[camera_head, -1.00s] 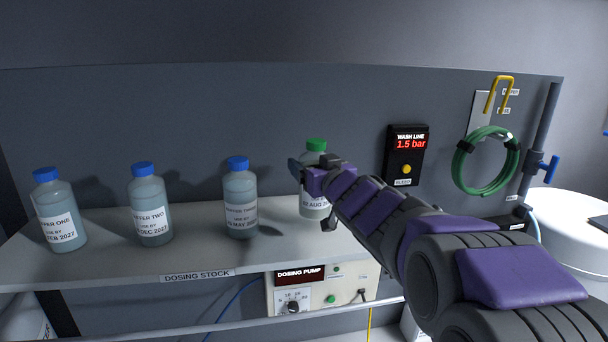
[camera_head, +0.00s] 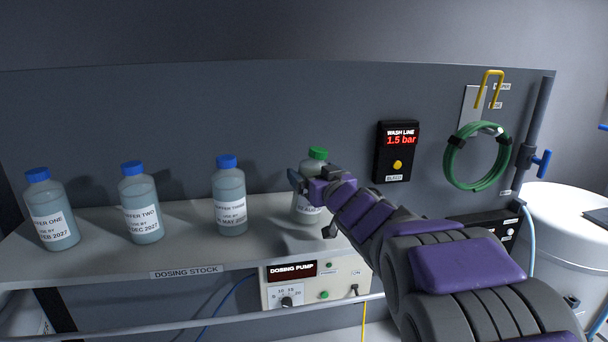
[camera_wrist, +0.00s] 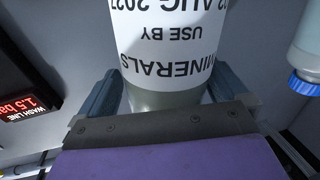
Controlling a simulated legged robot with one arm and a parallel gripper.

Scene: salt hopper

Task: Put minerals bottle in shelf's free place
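The minerals bottle (camera_head: 311,209) has a green cap and a white label. It stands upright on the shelf (camera_head: 245,254), to the right of the blue-capped bottles. My gripper (camera_head: 313,205) is at the bottle from the front right and hides part of its middle. In the wrist view the bottle (camera_wrist: 170,60) appears upside down, its label reading MINERALS, between the two fingers (camera_wrist: 167,92). The fingers look spread, with narrow gaps beside the bottle, so the gripper appears open around it.
Buffer one (camera_head: 51,213), buffer two (camera_head: 141,207) and buffer three (camera_head: 230,200) stand in a row to the left. The wash line box (camera_head: 397,152) and green hose (camera_head: 450,165) hang on the wall at right. A dosing pump (camera_head: 308,285) sits below the shelf edge.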

